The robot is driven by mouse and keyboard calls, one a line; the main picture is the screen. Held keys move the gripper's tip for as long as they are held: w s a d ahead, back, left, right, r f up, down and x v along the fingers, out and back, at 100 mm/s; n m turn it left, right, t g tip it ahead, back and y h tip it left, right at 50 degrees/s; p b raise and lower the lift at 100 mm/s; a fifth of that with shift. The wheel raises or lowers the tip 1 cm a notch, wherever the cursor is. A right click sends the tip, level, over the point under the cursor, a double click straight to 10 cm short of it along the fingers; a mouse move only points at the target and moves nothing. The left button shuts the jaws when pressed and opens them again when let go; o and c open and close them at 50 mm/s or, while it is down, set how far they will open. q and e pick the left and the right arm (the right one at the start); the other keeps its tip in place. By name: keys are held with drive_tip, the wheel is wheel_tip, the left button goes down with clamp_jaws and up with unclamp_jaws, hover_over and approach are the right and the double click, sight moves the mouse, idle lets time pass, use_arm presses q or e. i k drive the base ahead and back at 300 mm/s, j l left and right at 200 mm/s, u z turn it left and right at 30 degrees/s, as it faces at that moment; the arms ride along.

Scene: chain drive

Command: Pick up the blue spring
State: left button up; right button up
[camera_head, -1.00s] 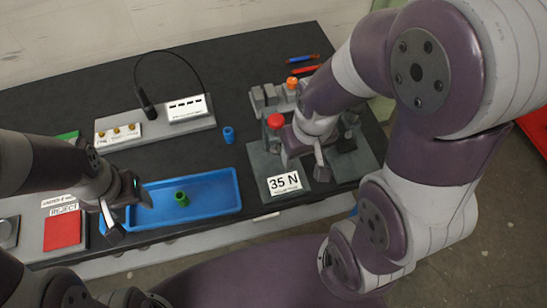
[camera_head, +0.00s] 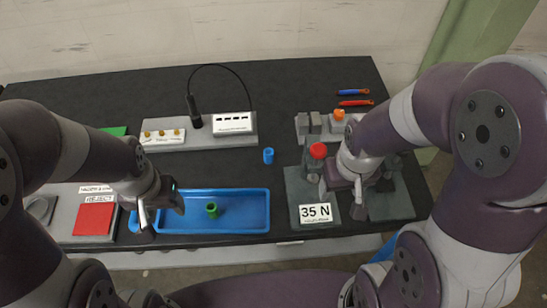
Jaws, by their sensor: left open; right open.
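The blue spring (camera_head: 268,155) is a small blue cylinder standing upright on the black table, behind the blue tray (camera_head: 258,190). My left gripper (camera_head: 163,215) is open and empty over the left part of the tray, in front and to the left of the spring. My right gripper (camera_head: 345,200) is open over the grey "35 N" fixture (camera_head: 303,195), in front and to the right of the spring. Neither gripper touches the spring.
A green cylinder (camera_head: 212,210) stands in the blue tray. A red knob (camera_head: 318,151) rises right of the spring. A grey block with a black cabled probe (camera_head: 195,118) is behind left. A red reject pad (camera_head: 95,219) lies left. Table around the spring is clear.

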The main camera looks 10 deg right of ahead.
sight(268, 152)
drive_tip(key=i+j+z, duration=0.1)
drive_tip(key=j, duration=0.2)
drive_tip(key=i+j+z, duration=0.2)
drive_tip(key=i+j, duration=0.15)
drive_tip(key=j, duration=0.25)
drive_tip(key=i+j+z, duration=0.1)
drive_tip(key=j, duration=0.2)
drive_tip(key=z, duration=1.9)
